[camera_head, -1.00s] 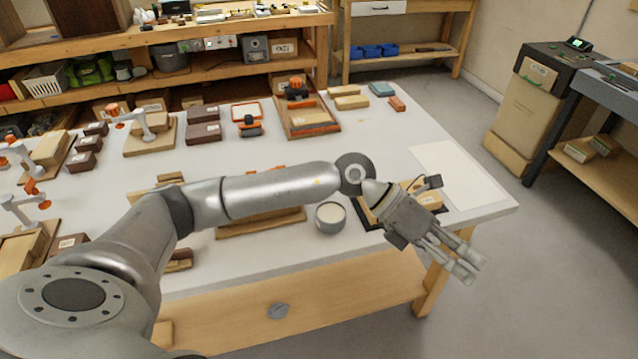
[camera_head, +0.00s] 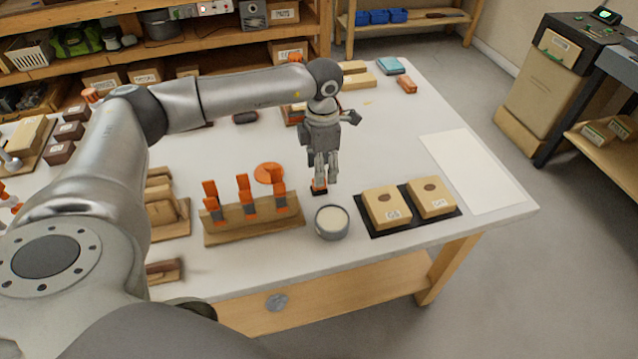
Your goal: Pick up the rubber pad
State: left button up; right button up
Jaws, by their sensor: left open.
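My left gripper (camera_head: 327,178) points down over the middle of the bench, open, its fingertips just above or beside a small black and orange piece (camera_head: 318,190). The fingers partly hide that piece, and I cannot tell whether they touch it. No thing is plainly marked as the rubber pad. A flat black mat (camera_head: 372,222) at the front right lies under two tan boxes (camera_head: 386,208). A flat teal block (camera_head: 391,65) lies at the back right. My right gripper is not in view.
A round grey tin (camera_head: 332,222) stands near the front edge. Left of it is a wooden rack with orange-topped tools (camera_head: 250,226). A white sheet (camera_head: 474,170) lies at the right. The white benchtop (camera_head: 395,140) between is clear.

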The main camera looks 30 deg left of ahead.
pick_arm(q)
jog(key=shift+a+f, duration=0.1)
jog(key=shift+f, duration=0.25)
jog(key=f, duration=0.2)
jog(key=f+p, duration=0.1)
jog(key=shift+a+f, duration=0.25)
jog(key=shift+a, duration=0.05)
jog(key=shift+f, duration=0.4)
jog(key=shift+w+f, duration=0.1)
jog(key=shift+f, duration=0.1)
jog(key=c, duration=0.9)
grip_shut()
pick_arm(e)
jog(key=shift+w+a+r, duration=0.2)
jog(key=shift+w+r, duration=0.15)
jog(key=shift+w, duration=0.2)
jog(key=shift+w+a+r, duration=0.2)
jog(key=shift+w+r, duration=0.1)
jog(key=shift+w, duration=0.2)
